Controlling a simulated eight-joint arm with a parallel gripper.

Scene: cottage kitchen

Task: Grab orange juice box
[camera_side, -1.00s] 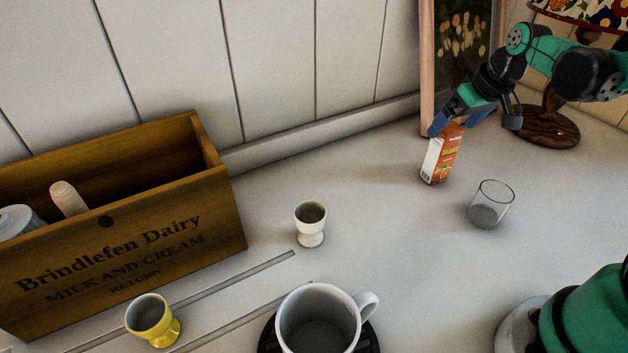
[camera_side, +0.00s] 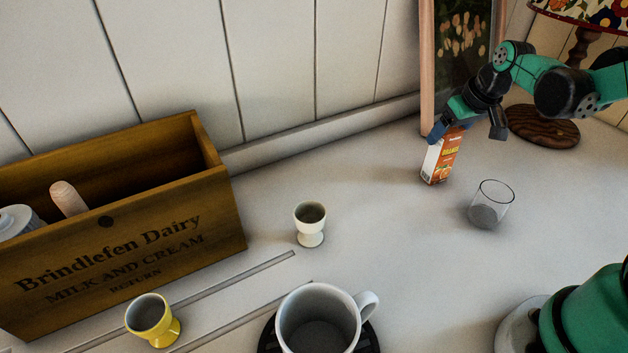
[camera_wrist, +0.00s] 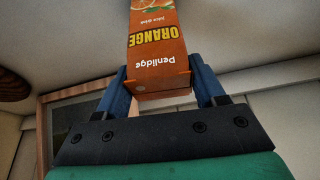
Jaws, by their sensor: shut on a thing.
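The orange juice box (camera_side: 441,161) is a small orange and white carton standing upright on the counter at the right, near the wall. In the wrist view its orange face (camera_wrist: 158,45) reads "Penlidge ORANGE" upside down. My gripper (camera_side: 449,133) comes down on the top of the box from the upper right. In the wrist view my blue fingers (camera_wrist: 163,90) sit on either side of the top end of the carton, shut on it. The box's base appears to rest on the counter.
A clear glass (camera_side: 491,205) stands just right of the box. A framed picture (camera_side: 462,50) and a lamp base (camera_side: 543,126) are behind. A white egg cup (camera_side: 310,224), a mug (camera_side: 322,318), a yellow egg cup (camera_side: 152,319) and a wooden crate (camera_side: 120,240) are farther left.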

